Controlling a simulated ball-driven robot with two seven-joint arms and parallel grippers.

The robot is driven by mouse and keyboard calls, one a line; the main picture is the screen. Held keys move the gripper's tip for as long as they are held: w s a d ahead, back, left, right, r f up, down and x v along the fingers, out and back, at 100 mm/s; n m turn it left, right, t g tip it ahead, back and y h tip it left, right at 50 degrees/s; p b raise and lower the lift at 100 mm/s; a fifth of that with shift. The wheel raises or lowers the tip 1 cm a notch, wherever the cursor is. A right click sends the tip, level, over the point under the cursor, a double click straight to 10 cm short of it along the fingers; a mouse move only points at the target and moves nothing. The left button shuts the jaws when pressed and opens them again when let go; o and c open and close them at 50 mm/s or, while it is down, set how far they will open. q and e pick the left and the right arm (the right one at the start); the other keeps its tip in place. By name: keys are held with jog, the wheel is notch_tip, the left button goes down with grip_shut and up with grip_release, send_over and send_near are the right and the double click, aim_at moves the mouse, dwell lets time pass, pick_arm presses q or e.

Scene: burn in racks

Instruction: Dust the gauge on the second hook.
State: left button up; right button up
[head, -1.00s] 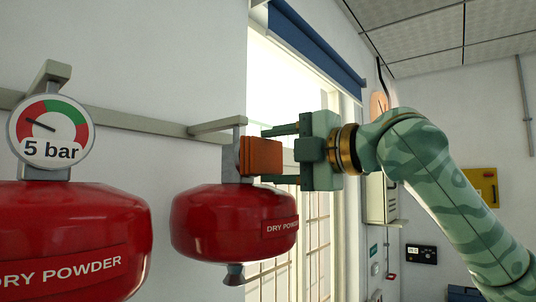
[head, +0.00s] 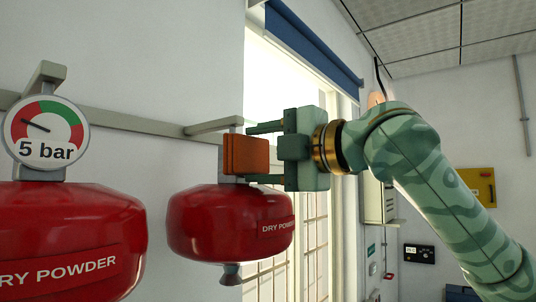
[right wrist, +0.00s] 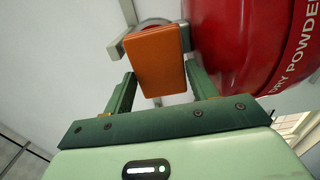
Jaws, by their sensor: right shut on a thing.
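My right gripper (head: 256,154) is shut on an orange block-shaped duster (head: 246,154), which also shows between the fingers in the right wrist view (right wrist: 158,60). The duster stands at the neck of the second red extinguisher (head: 230,222), under the second hook (head: 213,126). It covers the place of that extinguisher's gauge; only a sliver of a round rim (right wrist: 155,22) shows behind it in the right wrist view. I cannot tell whether the duster touches the gauge. My left gripper is not in view.
A nearer red extinguisher (head: 65,240) hangs at the left, its gauge (head: 46,132) reading 5 bar. A grey rail (head: 130,124) runs along the wall. A bright window with a blue blind (head: 315,48) lies behind my right gripper. A yellow box (head: 478,186) is on the far wall.

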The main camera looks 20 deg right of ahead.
jog(key=shift+v, duration=2.8)
jog(key=v, duration=0.3)
jog(key=shift+s, duration=0.1)
